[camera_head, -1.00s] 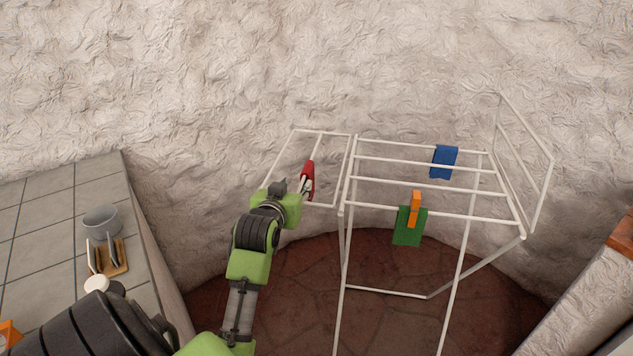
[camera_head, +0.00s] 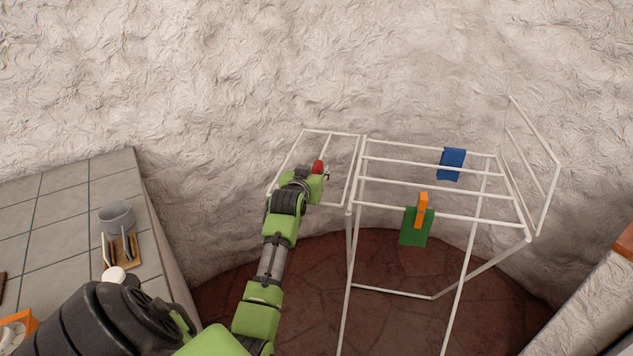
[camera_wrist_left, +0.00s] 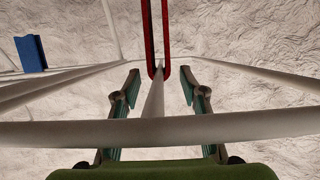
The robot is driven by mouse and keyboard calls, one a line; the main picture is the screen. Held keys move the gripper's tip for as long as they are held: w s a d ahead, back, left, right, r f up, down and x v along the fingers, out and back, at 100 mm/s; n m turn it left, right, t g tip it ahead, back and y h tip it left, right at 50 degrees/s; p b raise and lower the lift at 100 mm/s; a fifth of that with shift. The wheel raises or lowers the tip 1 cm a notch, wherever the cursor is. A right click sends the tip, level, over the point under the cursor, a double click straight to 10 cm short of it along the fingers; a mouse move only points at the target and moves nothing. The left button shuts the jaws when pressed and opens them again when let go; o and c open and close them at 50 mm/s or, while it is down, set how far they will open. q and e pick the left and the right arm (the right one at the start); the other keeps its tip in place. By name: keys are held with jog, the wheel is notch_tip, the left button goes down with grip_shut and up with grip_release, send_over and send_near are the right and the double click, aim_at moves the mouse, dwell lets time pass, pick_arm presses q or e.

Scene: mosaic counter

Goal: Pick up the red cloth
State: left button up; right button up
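The red cloth (camera_head: 318,166) hangs over a rod of the white drying rack's left wing (camera_head: 318,131). In the head view my left arm hides most of it. In the left wrist view the red cloth (camera_wrist_left: 149,45) shows edge-on as two red strips joined at a rounded lower end. My left gripper (camera_wrist_left: 159,82) is open there, its fingers on either side of a rod. The cloth's near end lies between and slightly beyond the fingertips, with gaps on both sides. My right gripper is not in view.
A blue cloth (camera_head: 451,164) and a green cloth (camera_head: 416,228) with an orange piece (camera_head: 422,208) hang on the rack's main part. A tiled counter (camera_head: 60,205) at the left holds a grey cup (camera_head: 116,216) and a small wooden holder (camera_head: 123,252). A rough wall stands behind.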

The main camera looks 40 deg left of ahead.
pick_arm(q)
jog(key=shift+w+a+f, duration=0.1)
jog(key=shift+w+a, duration=0.15)
jog(key=shift+w, duration=0.15)
grip_shut()
